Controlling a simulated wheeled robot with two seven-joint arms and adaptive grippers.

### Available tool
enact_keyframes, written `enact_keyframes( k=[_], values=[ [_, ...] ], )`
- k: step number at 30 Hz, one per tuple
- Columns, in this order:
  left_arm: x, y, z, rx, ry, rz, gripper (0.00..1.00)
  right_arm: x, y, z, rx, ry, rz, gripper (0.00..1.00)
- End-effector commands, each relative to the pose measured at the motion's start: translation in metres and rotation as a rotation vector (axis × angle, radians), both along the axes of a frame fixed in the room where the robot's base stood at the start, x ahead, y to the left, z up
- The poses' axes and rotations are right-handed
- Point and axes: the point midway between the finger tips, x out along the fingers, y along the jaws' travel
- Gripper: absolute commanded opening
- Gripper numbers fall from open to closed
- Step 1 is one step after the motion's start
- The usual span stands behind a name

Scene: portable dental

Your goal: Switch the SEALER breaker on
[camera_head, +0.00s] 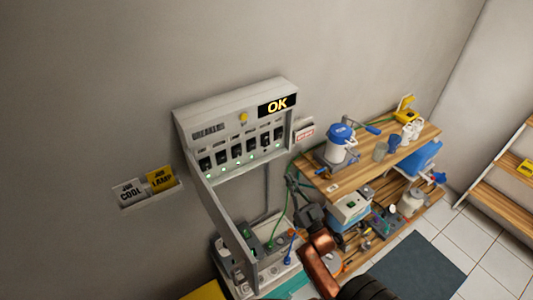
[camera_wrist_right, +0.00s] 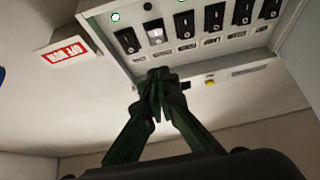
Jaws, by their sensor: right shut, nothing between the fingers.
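The grey breaker panel (camera_head: 236,130) is on the wall with a row of several black rocker breakers and small indicator lights. It also fills the top of the right wrist view (camera_wrist_right: 222,58), upside down. There, the second breaker from the left (camera_wrist_right: 155,32) shows a pale face, unlike its dark neighbours, and the light above it is dark. The labels are too small to read, so I cannot tell which one is SEALER. My right gripper (camera_wrist_right: 158,80) is shut and empty, its fingertips just off the panel's label edge. In the head view it (camera_head: 293,182) is below the panel's right end. My left gripper is not in view.
An "OK" display (camera_head: 277,105) is lit on the panel. A long grey door-like plate (camera_head: 222,220) hangs from its left side. A red-and-white sign (camera_head: 305,130) is on the wall to the right. A wooden shelf unit (camera_head: 345,182) with dental equipment stands right of the panel.

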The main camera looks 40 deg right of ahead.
Motion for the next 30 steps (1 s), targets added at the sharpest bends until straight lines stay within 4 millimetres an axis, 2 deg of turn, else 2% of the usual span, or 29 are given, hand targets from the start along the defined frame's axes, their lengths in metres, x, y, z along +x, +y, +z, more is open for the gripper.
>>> enact_keyframes(
  k=[8,22,30],
  values=[
    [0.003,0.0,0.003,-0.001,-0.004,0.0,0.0,0.009,0.0,0.007,0.0,-0.001,0.001,0.0],
    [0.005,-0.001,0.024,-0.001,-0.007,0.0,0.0,0.085,-0.008,0.057,0.0,-0.001,0.001,0.0],
    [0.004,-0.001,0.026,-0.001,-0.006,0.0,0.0,0.118,-0.012,0.047,0.0,0.003,0.002,0.0]
  ],
)
